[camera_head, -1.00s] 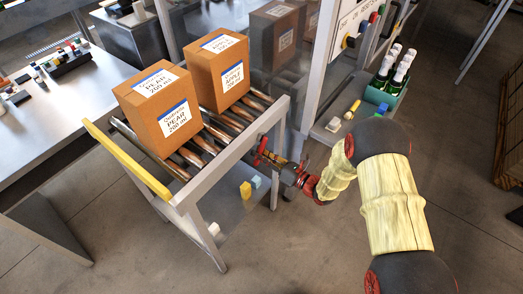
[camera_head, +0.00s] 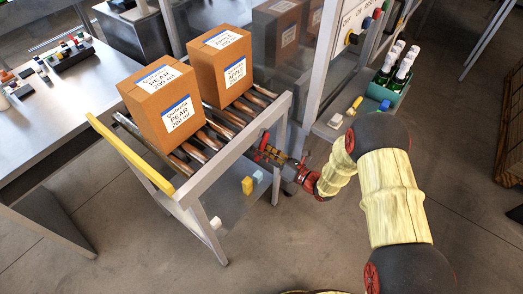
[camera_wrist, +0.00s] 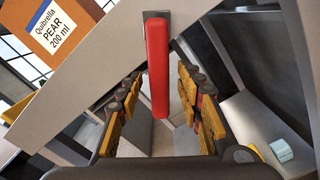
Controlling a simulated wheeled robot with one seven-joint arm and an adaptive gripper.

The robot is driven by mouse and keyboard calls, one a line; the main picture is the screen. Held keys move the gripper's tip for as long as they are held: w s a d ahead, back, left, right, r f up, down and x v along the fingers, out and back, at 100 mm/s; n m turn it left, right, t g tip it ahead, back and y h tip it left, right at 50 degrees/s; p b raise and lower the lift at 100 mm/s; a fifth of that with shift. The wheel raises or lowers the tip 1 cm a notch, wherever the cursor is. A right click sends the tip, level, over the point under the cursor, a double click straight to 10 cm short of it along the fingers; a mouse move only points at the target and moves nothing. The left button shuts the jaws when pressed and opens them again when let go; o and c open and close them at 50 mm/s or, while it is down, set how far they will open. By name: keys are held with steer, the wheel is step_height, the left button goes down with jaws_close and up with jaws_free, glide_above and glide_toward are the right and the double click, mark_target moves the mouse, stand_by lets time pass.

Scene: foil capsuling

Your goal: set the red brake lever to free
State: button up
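The red brake lever (camera_wrist: 157,70) hangs down from a dark mount on the grey conveyor frame in the wrist view. In the head view the lever (camera_head: 263,141) is a small red bar at the conveyor's right end. My gripper (camera_wrist: 160,88) is open, with its yellow-padded fingers on either side of the lever and visible gaps between. In the head view my gripper (camera_head: 272,155) is right at the lever, partly overlapping it. Whether any finger touches the lever cannot be told. No setting marks are readable.
Cardboard boxes, pear (camera_head: 163,104) and apple (camera_head: 221,65), sit on the rollers (camera_head: 215,128). The metal frame (camera_wrist: 90,80) runs close by the fingers. A yellow block (camera_head: 247,186) and a light blue block (camera_head: 257,176) lie below. A green bottle crate (camera_head: 388,84) stands right.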

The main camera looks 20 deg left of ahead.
steer(key=shift+d, duration=0.1)
steer(key=v, duration=1.1)
steer(key=shift+s+d, duration=0.2)
steer(key=shift+d, duration=0.1)
